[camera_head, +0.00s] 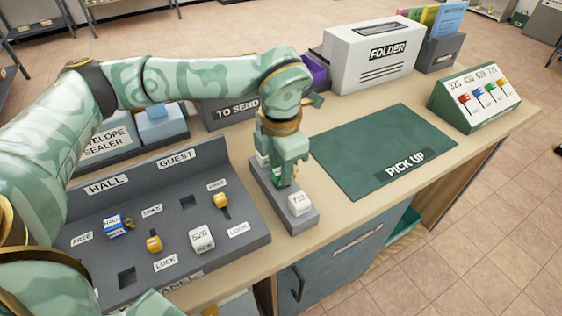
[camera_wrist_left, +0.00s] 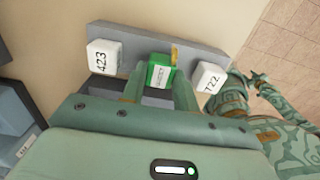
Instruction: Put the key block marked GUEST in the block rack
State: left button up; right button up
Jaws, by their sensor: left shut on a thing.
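The green GUEST key block (camera_wrist_left: 161,73) stands between the fingers of my left gripper (camera_wrist_left: 160,88), which is shut on it. In the head view my left gripper (camera_head: 283,168) points down over the block rack (camera_head: 274,203), and only a little of the green block shows. The grey rack (camera_wrist_left: 199,52) also shows in the wrist view, with the GUEST block at its middle between white blocks 423 (camera_wrist_left: 105,56) and 722 (camera_wrist_left: 208,77). I cannot tell whether the block is fully seated. Part of my other arm shows at the wrist view's right.
The grey panel (camera_head: 215,169) left of the rack holds a blue HALL block (camera_head: 113,226), a white block (camera_head: 201,236), yellow sliders and empty square sockets. A green PICK UP mat (camera_head: 375,140) lies clear to the right. The FOLDER box (camera_head: 365,70) stands behind.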

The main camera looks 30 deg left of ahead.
pick_arm(q)
jog(key=shift+f, duration=0.25)
jog(key=o, duration=1)
pick_arm(e)
jog(key=shift+d+r, duration=0.1)
jog(key=shift+r, duration=0.05)
pick_arm(q)
notch_tip(320, 180, up, 7)
jog(key=p, duration=0.6)
jog(key=shift+r, duration=0.1)
pick_arm(e)
notch_tip(320, 180, up, 6)
jog(key=w, duration=0.2)
jog(key=shift+t, duration=0.3)
pick_arm(q)
jog(key=shift+s+f, duration=0.1)
jog(key=shift+f, duration=0.1)
